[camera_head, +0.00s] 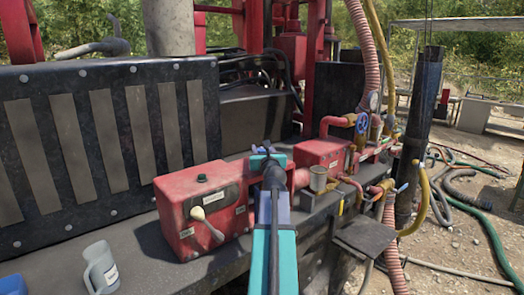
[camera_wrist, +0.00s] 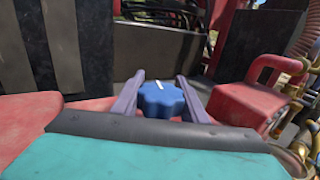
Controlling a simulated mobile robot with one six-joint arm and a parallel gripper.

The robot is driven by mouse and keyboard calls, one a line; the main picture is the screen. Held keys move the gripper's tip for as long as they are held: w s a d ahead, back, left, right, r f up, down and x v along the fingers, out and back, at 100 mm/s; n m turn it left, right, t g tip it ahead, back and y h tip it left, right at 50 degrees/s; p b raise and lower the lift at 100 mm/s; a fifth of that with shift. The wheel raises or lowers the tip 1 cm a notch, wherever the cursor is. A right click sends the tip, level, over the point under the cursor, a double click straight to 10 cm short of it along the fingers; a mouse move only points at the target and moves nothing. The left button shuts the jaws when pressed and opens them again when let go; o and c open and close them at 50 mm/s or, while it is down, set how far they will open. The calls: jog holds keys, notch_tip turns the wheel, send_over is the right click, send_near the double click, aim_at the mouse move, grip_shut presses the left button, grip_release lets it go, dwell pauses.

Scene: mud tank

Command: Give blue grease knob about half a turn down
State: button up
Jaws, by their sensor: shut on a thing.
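The blue grease knob (camera_wrist: 161,103) shows in the wrist view, with a lobed rim and a white mark on top pointing up and slightly left. My gripper (camera_wrist: 160,92) is shut on it, one purple finger on each side.
The red box carries a lever with a pale knob (camera_head: 197,213) and a black button (camera_head: 202,178). A blue valve wheel (camera_head: 362,124) and pipes lie to the right. A dark slatted panel (camera_head: 110,150) stands behind.

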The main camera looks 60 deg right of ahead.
jog(key=o, duration=1)
jog(key=shift+o, duration=0.2)
jog(key=shift+s+a, duration=0.1)
jog(key=shift+s, duration=0.05)
jog(key=b+v, duration=0.4)
jog(key=v, duration=0.7)
jog(key=shift+s+a+f+b, duration=0.15)
jog(key=shift+a+b, duration=0.1)
jog(key=shift+b, duration=0.6)
jog(key=shift+s+a+b, duration=0.3)
jog(key=shift+a+b, duration=0.05)
jog(key=shift+b, duration=0.8)
jog(key=shift+s+a+b, duration=0.3)
jog(key=shift+b, duration=0.65)
